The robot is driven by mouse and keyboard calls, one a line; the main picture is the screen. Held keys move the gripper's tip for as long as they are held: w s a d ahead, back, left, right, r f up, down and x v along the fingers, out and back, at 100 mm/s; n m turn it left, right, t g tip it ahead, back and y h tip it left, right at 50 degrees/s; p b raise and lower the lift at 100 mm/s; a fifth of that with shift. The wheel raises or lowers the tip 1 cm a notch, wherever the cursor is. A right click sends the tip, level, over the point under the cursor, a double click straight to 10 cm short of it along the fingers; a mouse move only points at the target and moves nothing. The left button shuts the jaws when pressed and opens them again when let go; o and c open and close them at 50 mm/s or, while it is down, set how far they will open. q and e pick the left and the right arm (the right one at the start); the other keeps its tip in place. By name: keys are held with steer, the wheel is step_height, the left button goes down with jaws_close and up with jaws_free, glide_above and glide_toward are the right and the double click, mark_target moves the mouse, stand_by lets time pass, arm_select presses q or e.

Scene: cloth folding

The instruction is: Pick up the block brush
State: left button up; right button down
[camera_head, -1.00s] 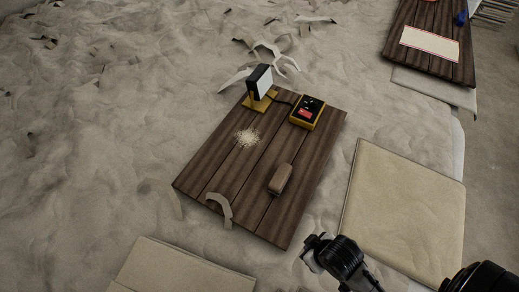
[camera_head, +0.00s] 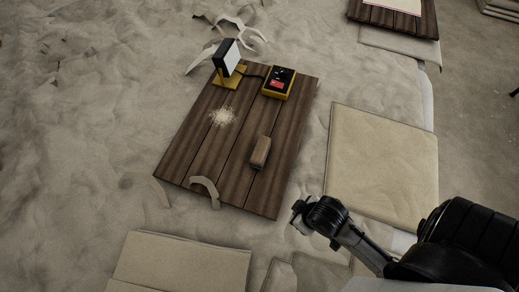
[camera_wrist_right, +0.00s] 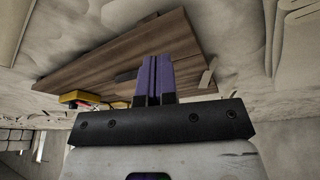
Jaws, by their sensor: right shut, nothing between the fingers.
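The block brush (camera_head: 261,152) is a small brown wooden block. It lies on the dark plank board (camera_head: 205,155), right of the board's middle in the head view. My right gripper (camera_head: 297,216) is just off the board's lower right corner, apart from the brush. In the right wrist view its purple fingers (camera_wrist_right: 154,78) are together with nothing between them. A brown shape beside the fingers there may be the brush, partly hidden. My left gripper is not in view.
On the board are a lamp-like panel (camera_head: 227,58) on a yellow stand, a yellow box (camera_head: 278,83), a pale crumb pile (camera_head: 222,117) and a curved shard (camera_head: 206,190). Flat beige pads lie right (camera_head: 383,165) and below (camera_head: 180,266). Sandy ground surrounds them.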

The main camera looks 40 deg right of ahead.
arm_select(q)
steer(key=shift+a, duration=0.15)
arm_select(e)
steer(key=shift+a, duration=0.1)
steer(key=c, duration=1.4)
jaws_free()
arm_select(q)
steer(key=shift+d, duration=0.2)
arm_select(e)
steer(key=o, duration=1.1)
steer(key=shift+w, duration=0.1)
